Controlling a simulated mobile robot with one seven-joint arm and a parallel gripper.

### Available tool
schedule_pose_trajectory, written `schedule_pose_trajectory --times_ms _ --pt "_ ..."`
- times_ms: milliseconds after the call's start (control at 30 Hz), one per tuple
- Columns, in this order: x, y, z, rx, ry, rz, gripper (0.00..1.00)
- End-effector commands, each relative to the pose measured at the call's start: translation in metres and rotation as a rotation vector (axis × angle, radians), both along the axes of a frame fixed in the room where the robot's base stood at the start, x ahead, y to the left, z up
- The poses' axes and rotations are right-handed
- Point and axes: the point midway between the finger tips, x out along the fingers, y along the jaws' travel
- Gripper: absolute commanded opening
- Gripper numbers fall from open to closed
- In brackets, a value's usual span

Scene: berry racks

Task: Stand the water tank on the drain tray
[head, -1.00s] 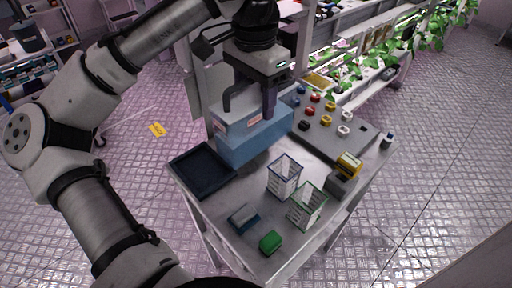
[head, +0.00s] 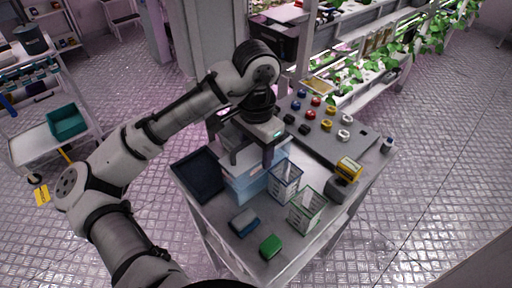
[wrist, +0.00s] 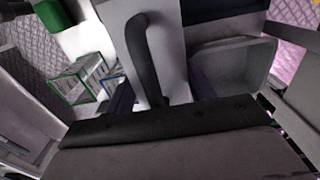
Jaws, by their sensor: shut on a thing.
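The water tank (head: 243,186) is a pale blue, see-through box with a grey-white top. My gripper (head: 245,150) is shut on it from above. The wrist view shows its top (wrist: 128,20) and a dark curved handle (wrist: 146,55) close up. The drain tray (head: 198,176) is a dark, shallow, rimmed tray at the table's left corner. The tank is just right of the tray in the head view and overlaps its right edge there. I cannot tell whether its base touches the table. The wrist view shows a grey rimmed tray (wrist: 235,62) right of the tank.
Two wire-like baskets, blue-rimmed (head: 284,183) and green-rimmed (head: 306,210), stand close right of the tank. A grey-blue block (head: 244,222) and green block (head: 270,246) lie at the front. A panel (head: 325,135) with several coloured knobs fills the back right.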

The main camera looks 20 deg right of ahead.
Motion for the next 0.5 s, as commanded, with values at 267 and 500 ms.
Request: schedule_pose_trajectory --times_ms 267,500 --pt "0.0001 0.0 -0.0016 -0.001 0.0 0.0 0.0" --pt "-0.0001 0.0 -0.0025 0.0 0.0 -0.001 0.76"
